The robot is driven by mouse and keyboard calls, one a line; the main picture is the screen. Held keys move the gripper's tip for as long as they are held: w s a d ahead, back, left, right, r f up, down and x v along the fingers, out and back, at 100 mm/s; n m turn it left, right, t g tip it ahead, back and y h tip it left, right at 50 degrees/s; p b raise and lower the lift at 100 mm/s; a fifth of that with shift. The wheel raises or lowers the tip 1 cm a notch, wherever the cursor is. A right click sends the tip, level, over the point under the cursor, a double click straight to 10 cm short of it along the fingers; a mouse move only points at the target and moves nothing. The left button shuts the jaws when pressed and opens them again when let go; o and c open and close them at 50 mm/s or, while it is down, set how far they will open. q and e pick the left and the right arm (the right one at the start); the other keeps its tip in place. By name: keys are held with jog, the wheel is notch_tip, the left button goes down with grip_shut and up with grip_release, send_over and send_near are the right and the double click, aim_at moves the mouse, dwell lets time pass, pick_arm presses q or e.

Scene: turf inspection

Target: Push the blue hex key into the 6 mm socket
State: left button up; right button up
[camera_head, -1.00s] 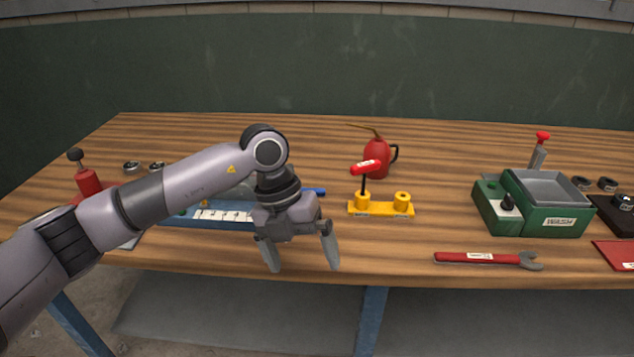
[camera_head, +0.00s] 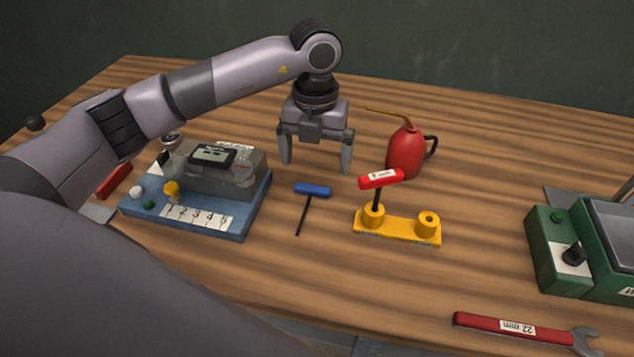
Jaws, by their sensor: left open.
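The blue hex key (camera_head: 312,190) lies on the wooden bench with its dark shaft pointing toward the front edge. To its right, a yellow holder (camera_head: 398,228) has two round sockets. A red-handled hex key (camera_head: 381,179) stands upright in the left socket. The right socket (camera_head: 427,222) is empty; I cannot read any size mark on the holder. My left gripper (camera_head: 316,165) is open and empty, fingers pointing down, just behind the blue hex key and apart from it. My right gripper is not in view.
A blue-based device (camera_head: 240,217) with a numbered strip stands left of the blue key. A red oil can (camera_head: 404,152) stands behind the holder. A red 22 mm wrench (camera_head: 510,327) lies front right, near a green box (camera_head: 553,251). Bench between is clear.

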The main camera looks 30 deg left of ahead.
aim_at(313, 185)
pick_arm(q)
jog(key=f, duration=0.4)
jog(key=f+p, duration=0.1)
jog(key=f, duration=0.1)
jog(key=shift+s+a+f, duration=0.15)
jog(key=shift+s+a, duration=0.05)
jog(key=shift+a, duration=0.05)
jog(key=c, duration=1)
